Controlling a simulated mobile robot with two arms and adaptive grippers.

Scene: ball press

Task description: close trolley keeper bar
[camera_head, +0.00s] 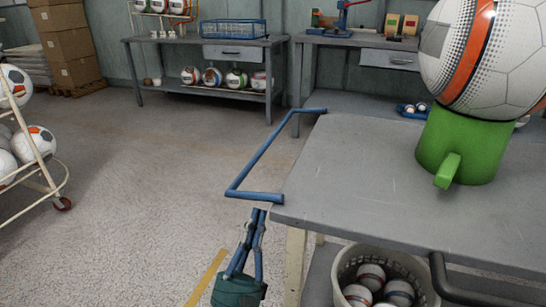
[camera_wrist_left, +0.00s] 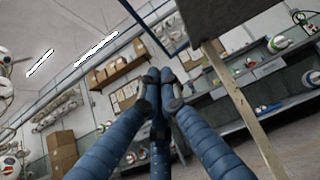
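A blue U-shaped bar (camera_head: 262,155) sticks out level from the left edge of a grey-topped table (camera_head: 345,165), its two ends at the table edge. I take it for the keeper bar. Part of a blue bar shows above the fingers in the left wrist view (camera_wrist_left: 145,22). My left gripper (camera_head: 258,213) is just below the bar's near arm, fingers pointing up. Its fingertips meet in the left wrist view (camera_wrist_left: 161,78), with nothing seen between them. Whether it touches the bar cannot be told. My right gripper is not in view.
A cream wheeled rack (camera_head: 52,185) with balls stands at the left. A green holder (camera_head: 470,140) with a large ball (camera_head: 485,50) is on the table. A basket of balls (camera_head: 340,265) sits below it. Benches line the back wall. Floor left of the bar is clear.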

